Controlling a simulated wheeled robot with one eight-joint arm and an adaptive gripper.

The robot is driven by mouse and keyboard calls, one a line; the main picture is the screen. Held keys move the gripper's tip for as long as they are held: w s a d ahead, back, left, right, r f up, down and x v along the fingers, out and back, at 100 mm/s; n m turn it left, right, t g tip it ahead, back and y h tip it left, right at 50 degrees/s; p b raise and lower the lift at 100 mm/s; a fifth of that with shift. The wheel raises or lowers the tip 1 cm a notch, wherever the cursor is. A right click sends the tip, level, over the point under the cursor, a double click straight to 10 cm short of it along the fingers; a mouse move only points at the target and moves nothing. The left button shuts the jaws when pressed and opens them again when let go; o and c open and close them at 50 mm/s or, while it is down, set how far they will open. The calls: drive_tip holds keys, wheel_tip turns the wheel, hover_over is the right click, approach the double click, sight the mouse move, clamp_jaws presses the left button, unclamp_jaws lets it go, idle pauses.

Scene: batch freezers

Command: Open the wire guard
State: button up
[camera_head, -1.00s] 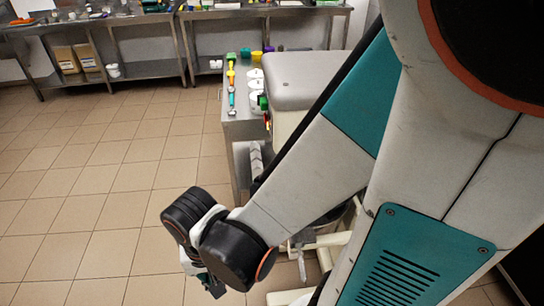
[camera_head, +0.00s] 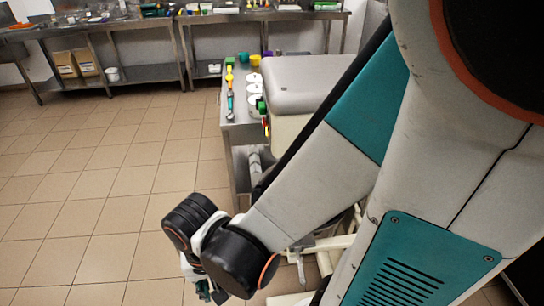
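I cannot make out a wire guard in this view. A machine with a grey rounded top (camera_head: 312,82) and a pale body stands at the centre right, and my arm hides much of it. My arm runs down from the upper right across it to a black joint at the lower middle. My gripper (camera_head: 206,292) shows only in small part below that joint, near the bottom edge. Its fingers are not clear, so I cannot tell open from shut, and no held thing shows.
A narrow steel table (camera_head: 240,130) beside the machine holds coloured utensils and white containers. Steel benches (camera_head: 145,75) line the back wall, with boxes (camera_head: 66,64) on a lower shelf. Cream tubing (camera_head: 325,242) lies behind my arm. The tiled floor (camera_head: 100,190) at left is clear.

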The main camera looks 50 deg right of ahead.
drive_tip(key=shift+s, duration=0.1)
drive_tip(key=shift+r, duration=6)
